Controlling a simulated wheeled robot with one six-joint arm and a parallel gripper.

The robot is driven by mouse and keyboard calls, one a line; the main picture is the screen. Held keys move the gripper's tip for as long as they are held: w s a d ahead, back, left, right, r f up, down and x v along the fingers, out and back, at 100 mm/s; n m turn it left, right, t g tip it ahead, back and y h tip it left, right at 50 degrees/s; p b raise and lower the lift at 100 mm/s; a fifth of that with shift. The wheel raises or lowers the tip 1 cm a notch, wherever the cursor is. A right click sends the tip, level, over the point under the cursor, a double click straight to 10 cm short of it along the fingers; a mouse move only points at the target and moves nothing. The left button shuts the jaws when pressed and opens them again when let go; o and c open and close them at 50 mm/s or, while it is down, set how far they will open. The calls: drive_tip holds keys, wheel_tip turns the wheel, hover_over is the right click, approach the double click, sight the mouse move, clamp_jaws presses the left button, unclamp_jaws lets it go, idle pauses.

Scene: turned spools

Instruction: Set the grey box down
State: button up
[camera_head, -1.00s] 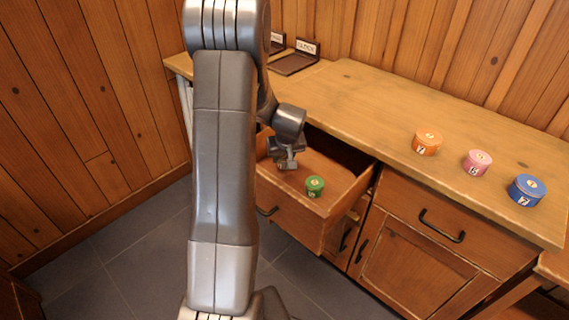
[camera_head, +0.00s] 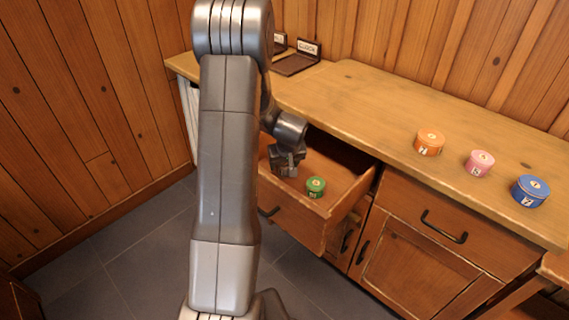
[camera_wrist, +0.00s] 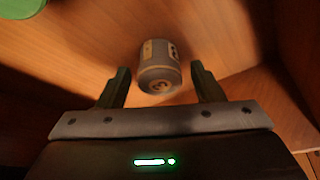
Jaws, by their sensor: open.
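The grey box (camera_wrist: 158,66) is a small round tin with a pale label, seen in the wrist view between the fingers of my gripper (camera_wrist: 160,72). The fingers are open, one on each side of it, with a gap showing at both sides. The wooden drawer floor lies behind it; I cannot tell for sure whether the box touches it. In the head view my gripper (camera_head: 287,168) is down inside the open drawer (camera_head: 296,218), and I cannot make out the grey box there.
A green tin (camera_head: 316,187) stands in the drawer to the right of my gripper. An orange tin (camera_head: 429,142), a pink tin (camera_head: 479,163) and a blue tin (camera_head: 530,191) stand on the counter (camera_head: 370,100). A dark labelled stand (camera_head: 297,62) is at the counter's back left.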

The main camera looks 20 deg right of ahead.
drive_tip(key=p+v, duration=0.1)
drive_tip(key=v, duration=1.1)
drive_tip(key=shift+r+p, duration=0.15)
drive_tip(key=shift+p, duration=0.15)
